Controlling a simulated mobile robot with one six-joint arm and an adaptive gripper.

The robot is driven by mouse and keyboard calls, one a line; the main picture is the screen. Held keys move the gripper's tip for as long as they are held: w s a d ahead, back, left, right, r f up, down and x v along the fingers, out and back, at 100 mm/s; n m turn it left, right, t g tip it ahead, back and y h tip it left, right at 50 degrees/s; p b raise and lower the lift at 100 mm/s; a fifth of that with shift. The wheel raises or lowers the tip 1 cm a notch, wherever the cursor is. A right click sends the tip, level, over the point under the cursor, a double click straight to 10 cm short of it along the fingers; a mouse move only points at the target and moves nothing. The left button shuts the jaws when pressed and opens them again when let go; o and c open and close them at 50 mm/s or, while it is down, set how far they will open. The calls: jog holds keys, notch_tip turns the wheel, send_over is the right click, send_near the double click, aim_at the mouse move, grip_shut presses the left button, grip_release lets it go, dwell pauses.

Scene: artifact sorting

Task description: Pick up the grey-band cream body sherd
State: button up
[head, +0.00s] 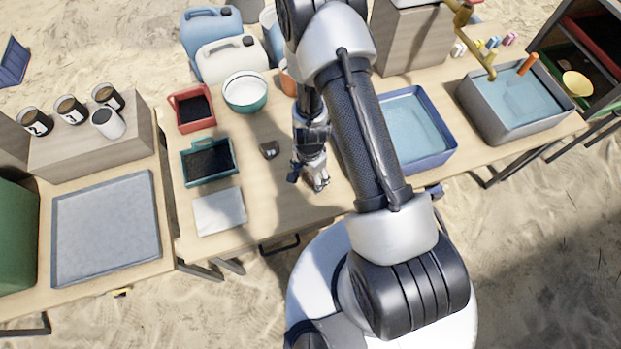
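My gripper (308,181) is low over the wooden table, near its front edge, and points down. Its fingers are small in the head view, and I cannot tell whether they are open or shut. Something brownish may show by the fingertips, but it is too small and covered to name. A small dark piece with a paler patch (269,149) lies on the table to the left of my gripper, apart from it. I cannot make out a grey band on it, so I cannot tell whether it is the grey-band cream body sherd.
A teal tray (185,178), a red tray (172,97), a white-and-green bowl (245,107) and a pale flat plate (196,222) are left of my gripper. A blue basin (449,153) is to the right, partly behind my arm. Bare table surrounds the small piece.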

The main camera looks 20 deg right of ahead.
aim_at(310, 179)
jog(key=c, duration=1)
jog(key=shift+o, duration=0.2)
jog(key=shift+r, duration=0.15)
notch_tip(310, 179, up, 20)
jog(key=p, duration=2)
